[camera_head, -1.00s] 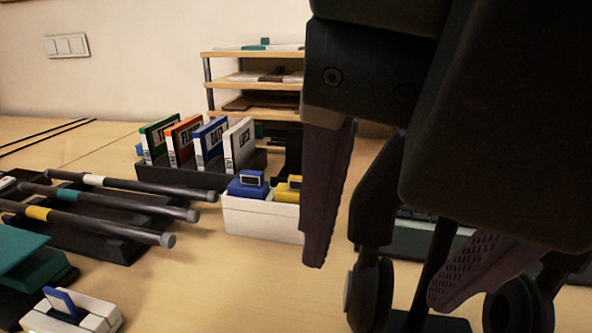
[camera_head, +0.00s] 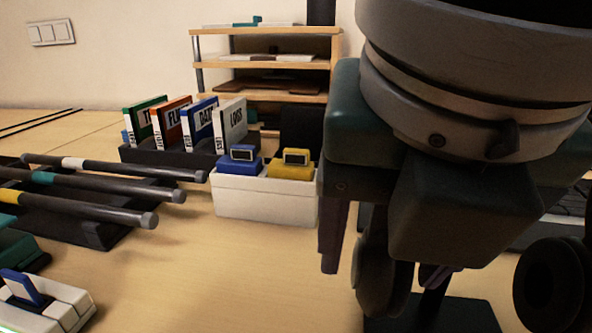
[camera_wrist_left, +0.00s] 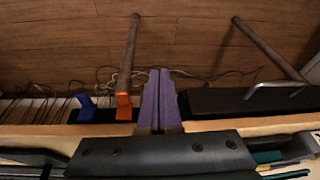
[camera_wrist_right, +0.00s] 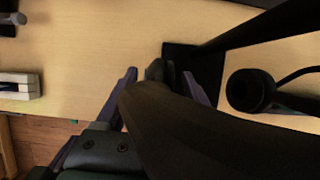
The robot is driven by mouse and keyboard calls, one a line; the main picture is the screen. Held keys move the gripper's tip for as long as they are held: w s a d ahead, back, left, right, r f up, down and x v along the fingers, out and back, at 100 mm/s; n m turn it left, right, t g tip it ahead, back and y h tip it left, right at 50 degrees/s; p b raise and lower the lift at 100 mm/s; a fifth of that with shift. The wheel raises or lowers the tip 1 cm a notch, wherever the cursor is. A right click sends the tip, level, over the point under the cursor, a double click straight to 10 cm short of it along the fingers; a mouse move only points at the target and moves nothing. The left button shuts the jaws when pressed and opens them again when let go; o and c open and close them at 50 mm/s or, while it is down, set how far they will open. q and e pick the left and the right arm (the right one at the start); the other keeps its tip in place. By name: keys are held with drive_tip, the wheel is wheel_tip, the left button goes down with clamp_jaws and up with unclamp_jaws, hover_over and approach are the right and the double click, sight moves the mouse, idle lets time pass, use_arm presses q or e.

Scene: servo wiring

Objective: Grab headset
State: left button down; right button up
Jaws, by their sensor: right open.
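The dark headset hangs on a black stand at the lower right of the head view. Its left ear cup (camera_head: 378,282) and right ear cup (camera_head: 552,290) show on either side of the stand, with the stand's base (camera_head: 455,318) below. My right gripper (camera_wrist_right: 160,84) is open over the headset. In the right wrist view its fingers lie on both sides of the dark headband (camera_wrist_right: 165,115), and one ear cup (camera_wrist_right: 250,91) shows to the right. I cannot tell whether they touch. My left gripper (camera_wrist_left: 160,100) is shut and empty, away from the headset, out of the head view.
A white bin (camera_head: 262,197) with blue and yellow parts stands left of my right gripper. Several labelled cases stand in a black holder (camera_head: 170,160) behind it. Dark rods lie on a rack (camera_head: 85,225) at left. The table's front middle is clear.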

clamp_jaws()
idle(0.6)
